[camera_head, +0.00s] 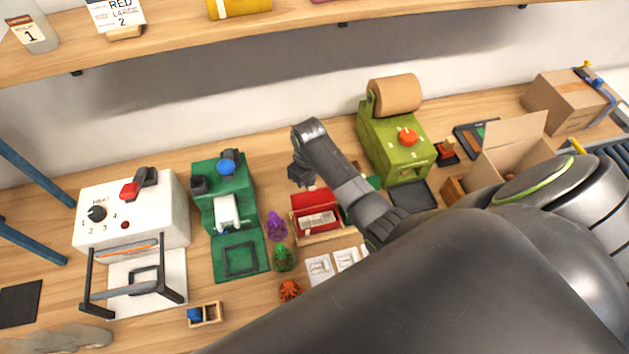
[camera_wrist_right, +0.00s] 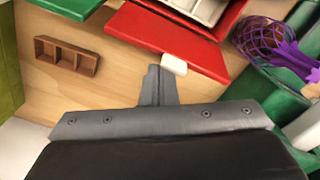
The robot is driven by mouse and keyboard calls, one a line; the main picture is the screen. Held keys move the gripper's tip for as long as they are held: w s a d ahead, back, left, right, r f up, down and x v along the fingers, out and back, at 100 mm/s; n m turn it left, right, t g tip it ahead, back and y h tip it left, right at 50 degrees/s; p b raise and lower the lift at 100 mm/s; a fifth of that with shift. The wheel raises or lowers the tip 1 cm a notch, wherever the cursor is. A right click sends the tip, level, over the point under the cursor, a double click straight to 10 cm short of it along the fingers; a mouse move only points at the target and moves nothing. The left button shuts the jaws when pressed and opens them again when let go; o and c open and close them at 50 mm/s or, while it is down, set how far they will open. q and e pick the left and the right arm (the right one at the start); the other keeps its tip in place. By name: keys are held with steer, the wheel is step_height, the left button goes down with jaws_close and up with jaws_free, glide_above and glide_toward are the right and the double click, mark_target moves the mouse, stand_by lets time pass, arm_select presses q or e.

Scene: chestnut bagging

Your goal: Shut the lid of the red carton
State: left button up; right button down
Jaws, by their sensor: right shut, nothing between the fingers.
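The red carton (camera_head: 316,201) stands in the middle of the table, left of my right forearm. Its red lid (camera_wrist_right: 165,38) stands open, with a small white tab (camera_wrist_right: 173,64) on its edge. Pale contents (camera_wrist_right: 205,8) show inside the carton beyond the lid. My right gripper (camera_head: 301,178) is shut and empty, just behind the carton in the head view. In the wrist view its closed fingertips (camera_wrist_right: 157,75) are right beside the white tab; I cannot tell if they touch. My left gripper is not in view.
A green machine (camera_head: 225,195) and purple, green and orange net bags (camera_head: 276,226) lie left of the carton. A green paper-roll dispenser (camera_head: 392,140) stands behind right. A small wooden divided box (camera_wrist_right: 66,56) shows in the wrist view.

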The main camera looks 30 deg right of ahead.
mark_target(314, 200)
steer(key=shift+s, duration=0.15)
steer(key=shift+s+a+p, duration=0.2)
steer(key=shift+s+p, duration=0.25)
steer(key=shift+s, duration=0.1)
steer(key=shift+s+a+p, duration=0.15)
steer(key=shift+s+p, duration=0.3)
steer(key=shift+s, duration=0.1)
steer(key=shift+s+a, duration=0.15)
steer(key=shift+s, duration=0.55)
steer(key=shift+r, duration=3.5)
steer(key=shift+f, duration=0.1)
